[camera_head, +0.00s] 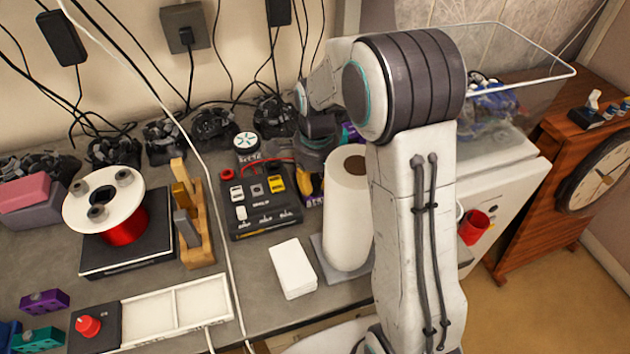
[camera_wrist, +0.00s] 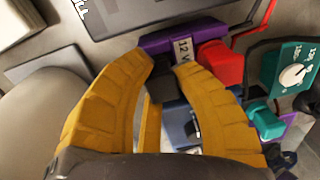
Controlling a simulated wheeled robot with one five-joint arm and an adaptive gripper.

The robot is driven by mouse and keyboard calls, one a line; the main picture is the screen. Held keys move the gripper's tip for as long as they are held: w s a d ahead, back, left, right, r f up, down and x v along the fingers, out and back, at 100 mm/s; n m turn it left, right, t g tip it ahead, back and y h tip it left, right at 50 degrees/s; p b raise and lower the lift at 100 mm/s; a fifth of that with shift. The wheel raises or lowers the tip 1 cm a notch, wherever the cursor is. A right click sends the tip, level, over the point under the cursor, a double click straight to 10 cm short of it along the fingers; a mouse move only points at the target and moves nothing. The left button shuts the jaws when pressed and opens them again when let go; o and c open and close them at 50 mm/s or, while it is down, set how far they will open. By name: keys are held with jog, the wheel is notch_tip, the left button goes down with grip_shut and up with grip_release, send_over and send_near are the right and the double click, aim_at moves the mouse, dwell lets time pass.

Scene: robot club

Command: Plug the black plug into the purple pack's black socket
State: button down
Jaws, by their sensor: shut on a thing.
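My gripper's two yellow fingers (camera_wrist: 165,78) show in the wrist view, closed in on a small black block (camera_wrist: 168,90) that looks like the black plug. The purple pack (camera_wrist: 155,42), with a white "12 V" label, lies just beyond the fingertips. A red connector block (camera_wrist: 220,62) stands on its right side. The black socket is not clear; the plug and fingertips are close to the pack's near face. I cannot tell whether the plug touches or enters it.
A black panel with switches (camera_head: 262,220) and a red wire lies left of the gripper. A paper towel roll (camera_head: 346,215) stands close in front. A teal meter with a dial (camera_wrist: 293,76) and a blue pack (camera_wrist: 176,125) are near the fingers in the wrist view.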

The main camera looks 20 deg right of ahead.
jog(key=c, duration=0.9)
grip_release()
jog(key=shift+c, duration=0.2)
